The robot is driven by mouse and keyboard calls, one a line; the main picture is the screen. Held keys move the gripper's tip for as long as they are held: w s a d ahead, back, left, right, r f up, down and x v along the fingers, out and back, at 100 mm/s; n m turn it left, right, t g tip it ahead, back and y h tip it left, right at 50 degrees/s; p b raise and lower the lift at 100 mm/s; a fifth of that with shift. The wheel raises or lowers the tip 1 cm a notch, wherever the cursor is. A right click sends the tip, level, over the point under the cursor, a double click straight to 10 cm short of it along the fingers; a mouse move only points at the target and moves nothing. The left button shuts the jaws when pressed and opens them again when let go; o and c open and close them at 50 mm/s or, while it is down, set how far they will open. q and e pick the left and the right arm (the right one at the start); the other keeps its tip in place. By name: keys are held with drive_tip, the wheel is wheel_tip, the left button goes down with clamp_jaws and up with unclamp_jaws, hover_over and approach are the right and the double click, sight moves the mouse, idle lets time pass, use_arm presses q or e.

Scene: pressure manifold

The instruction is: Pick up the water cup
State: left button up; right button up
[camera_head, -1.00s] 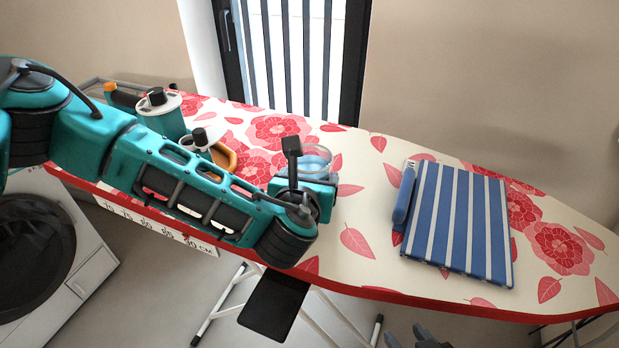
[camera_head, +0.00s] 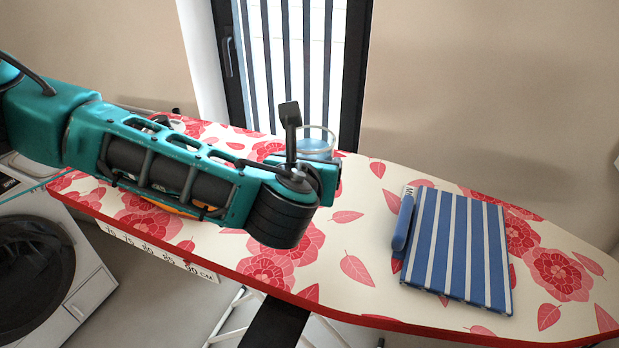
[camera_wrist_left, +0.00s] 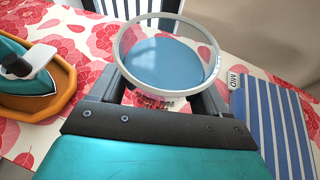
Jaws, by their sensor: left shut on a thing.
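The water cup (camera_wrist_left: 166,62) is a clear round cup with a pale rim and blue water in it. In the left wrist view it stands upright between the two fingers of my left gripper (camera_wrist_left: 160,100), which is shut on it. In the head view the cup (camera_head: 316,143) shows behind the end of my left arm, and that arm hides the left gripper and the cup's lower part. My right gripper is not clearly in view.
An ironing board (camera_head: 350,205) with a red floral cover lies below. A blue striped folded cloth (camera_head: 458,250) with a blue labelled roll (camera_head: 403,220) lies at right. An iron (camera_wrist_left: 28,65) sits on an orange tray (camera_wrist_left: 62,88). A washing machine (camera_head: 75,270) stands at left.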

use_arm(q)
drive_tip(key=shift+r+p, duration=0.55)
drive_tip(key=shift+r, duration=4.5)
drive_tip(key=s+a+f, duration=0.2)
drive_tip(key=a+f, duration=0.3)
drive_tip(key=a, duration=0.1)
drive_tip(key=s+a+f+n+y, duration=0.1)
drive_tip(key=s+a+f, duration=0.2)
drive_tip(key=a+f, duration=0.2)
drive_tip(key=s+a+f+y, duration=0.1)
drive_tip(key=s+a+f, duration=0.2)
drive_tip(key=a+f, duration=0.2)
drive_tip(key=shift+a+n, duration=0.3)
drive_tip(key=shift+a, duration=0.75)
drive_tip(key=shift+s+a+f, duration=0.2)
drive_tip(key=shift+s+a, duration=0.05)
drive_tip(key=shift+s, duration=0.15)
